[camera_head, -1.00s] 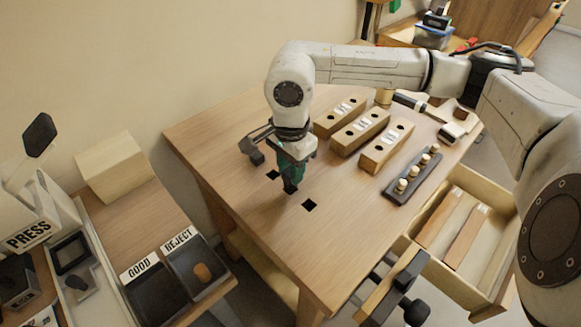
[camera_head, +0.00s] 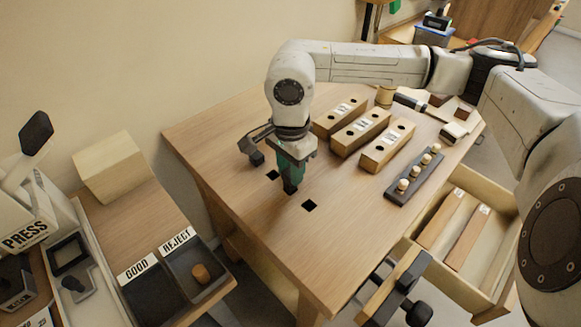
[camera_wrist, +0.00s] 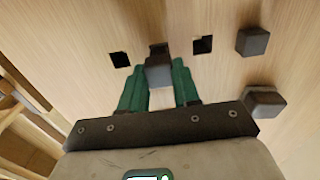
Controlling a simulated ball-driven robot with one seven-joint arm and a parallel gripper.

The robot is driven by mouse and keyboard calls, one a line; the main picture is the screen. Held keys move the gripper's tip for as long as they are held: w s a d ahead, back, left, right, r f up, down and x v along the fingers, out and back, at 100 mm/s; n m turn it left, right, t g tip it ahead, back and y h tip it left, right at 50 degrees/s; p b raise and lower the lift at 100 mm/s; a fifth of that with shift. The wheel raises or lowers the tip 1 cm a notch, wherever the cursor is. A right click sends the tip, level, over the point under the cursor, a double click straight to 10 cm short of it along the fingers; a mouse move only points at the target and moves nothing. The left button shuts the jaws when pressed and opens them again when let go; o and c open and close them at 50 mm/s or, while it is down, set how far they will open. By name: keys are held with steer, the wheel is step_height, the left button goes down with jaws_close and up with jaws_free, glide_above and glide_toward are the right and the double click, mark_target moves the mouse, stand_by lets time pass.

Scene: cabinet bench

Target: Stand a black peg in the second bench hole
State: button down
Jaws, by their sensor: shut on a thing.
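My gripper (camera_head: 291,178) points down over the bench (camera_head: 235,130), its green fingers shut on a black peg (camera_head: 290,189). The peg also shows between the fingertips in the wrist view (camera_wrist: 159,72). It looks upright, between two open square holes, one on the left (camera_wrist: 120,60) and one on the right (camera_wrist: 203,44) in the wrist view. A dark patch lies at the peg's far end; I cannot tell whether the peg is inside a hole. Two other black pegs, one far (camera_wrist: 252,42) and one near (camera_wrist: 265,100), stand at the right in the wrist view.
Three labelled wooden blocks (camera_head: 361,131) and a dark rack with several light pegs (camera_head: 413,178) stand right of my gripper. An open drawer (camera_head: 462,235) and a vise (camera_head: 395,290) are at the bench's front. GOOD and REJECT trays (camera_head: 172,272) are at lower left.

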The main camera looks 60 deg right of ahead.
steer(key=shift+f+b, duration=1.9)
steer(key=shift+b, duration=1.3)
stand_by(1.6)
steer(key=c, duration=0.6)
jaws_free()
steer(key=shift+r+p, duration=1.5)
steer(key=shift+r, duration=2.05)
